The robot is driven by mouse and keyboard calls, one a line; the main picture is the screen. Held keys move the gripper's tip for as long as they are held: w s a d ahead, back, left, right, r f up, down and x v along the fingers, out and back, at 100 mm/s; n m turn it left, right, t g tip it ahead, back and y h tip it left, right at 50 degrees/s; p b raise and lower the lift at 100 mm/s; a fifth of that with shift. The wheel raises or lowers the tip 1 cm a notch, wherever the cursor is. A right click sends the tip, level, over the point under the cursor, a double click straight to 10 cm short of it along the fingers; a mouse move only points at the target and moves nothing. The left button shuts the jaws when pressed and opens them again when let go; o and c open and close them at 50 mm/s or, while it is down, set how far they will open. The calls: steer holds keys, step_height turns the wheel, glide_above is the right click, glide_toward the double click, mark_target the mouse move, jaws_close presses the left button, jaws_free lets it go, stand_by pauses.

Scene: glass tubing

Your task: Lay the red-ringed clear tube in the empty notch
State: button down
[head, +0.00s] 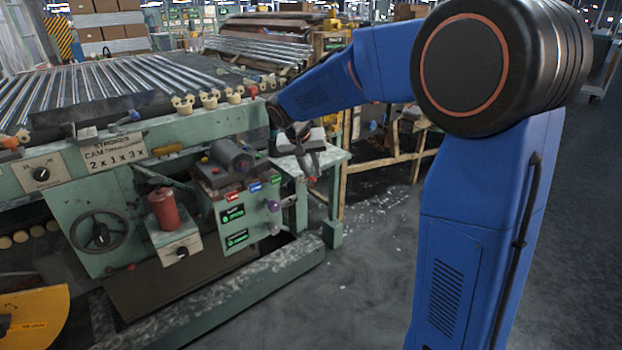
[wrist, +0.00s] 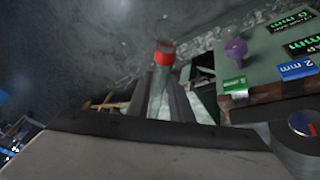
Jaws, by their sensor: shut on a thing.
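The clear tube with its red ring (wrist: 163,55) shows in the wrist view, sticking out past my fingertips. My gripper (wrist: 172,100) is shut on it, with the dark fingers on both sides of the tube. In the head view my gripper (head: 308,152) hangs at the right end of the green machine, pointing down. A tiny red spot just below it there may be the ring; the tube itself is too small to make out. Many clear tubes (head: 120,82) lie in a row on the machine bed, behind cream rollers (head: 208,99). I cannot tell which notch is empty.
The green machine (head: 120,205) has a control box with a purple knob (wrist: 235,50) close beside my gripper, also seen in the head view. A wooden rack (head: 385,160) is behind. The floor to the right is open.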

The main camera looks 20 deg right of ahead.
steer(key=shift+f, duration=1.95)
steer(key=c, duration=1.6)
jaws_free()
steer(key=v, duration=1.2)
steer(key=shift+s, duration=0.15)
